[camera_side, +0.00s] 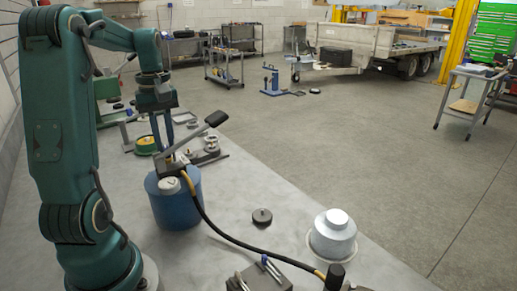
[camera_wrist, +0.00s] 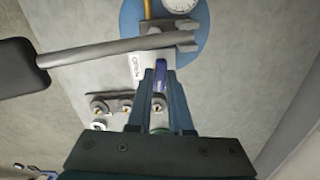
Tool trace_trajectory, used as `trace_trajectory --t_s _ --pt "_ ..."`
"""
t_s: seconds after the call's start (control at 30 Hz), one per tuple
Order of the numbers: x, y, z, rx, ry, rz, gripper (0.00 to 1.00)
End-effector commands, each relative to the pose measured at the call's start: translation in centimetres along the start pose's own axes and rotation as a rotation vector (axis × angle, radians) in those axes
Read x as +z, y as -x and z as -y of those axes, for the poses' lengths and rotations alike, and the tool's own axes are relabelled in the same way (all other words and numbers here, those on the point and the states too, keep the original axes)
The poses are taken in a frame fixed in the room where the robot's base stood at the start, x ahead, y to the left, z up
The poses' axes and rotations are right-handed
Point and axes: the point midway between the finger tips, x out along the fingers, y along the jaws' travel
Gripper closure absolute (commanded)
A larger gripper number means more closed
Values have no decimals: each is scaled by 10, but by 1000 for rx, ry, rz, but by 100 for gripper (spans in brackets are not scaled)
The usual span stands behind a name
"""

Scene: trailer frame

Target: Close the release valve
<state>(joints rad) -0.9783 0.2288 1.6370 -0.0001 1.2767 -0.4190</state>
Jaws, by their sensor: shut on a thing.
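A blue cylindrical pump body (camera_side: 175,208) stands on the grey table, with a grey pump lever (camera_side: 190,138) slanting above it. In the wrist view the blue body (camera_wrist: 200,48) lies at the top, with a pale plate (camera_wrist: 138,70) bearing small dark lettering beside it. A small blue-purple handle (camera_wrist: 161,72), apparently the release valve's, shows between my fingertips. My gripper (camera_wrist: 161,82) is shut on this handle; its exact contact is partly hidden by the fingers.
A black hose (camera_side: 225,236) runs right across the table. A metal canister (camera_side: 333,232) and a dark round part (camera_side: 262,216) stand to the right. Small fittings (camera_wrist: 110,108) lie nearby.

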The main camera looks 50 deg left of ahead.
Motion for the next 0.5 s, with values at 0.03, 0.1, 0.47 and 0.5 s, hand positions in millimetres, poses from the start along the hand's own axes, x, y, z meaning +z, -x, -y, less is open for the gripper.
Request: trace_trajectory --t_s 0.03,0.1,0.47,0.5 --pt "0 2 0 3 29 -3 100" --pt "0 2 0 3 67 -3 100" --pt "0 2 0 3 168 -4 100" --pt "0 2 0 3 171 -4 100"
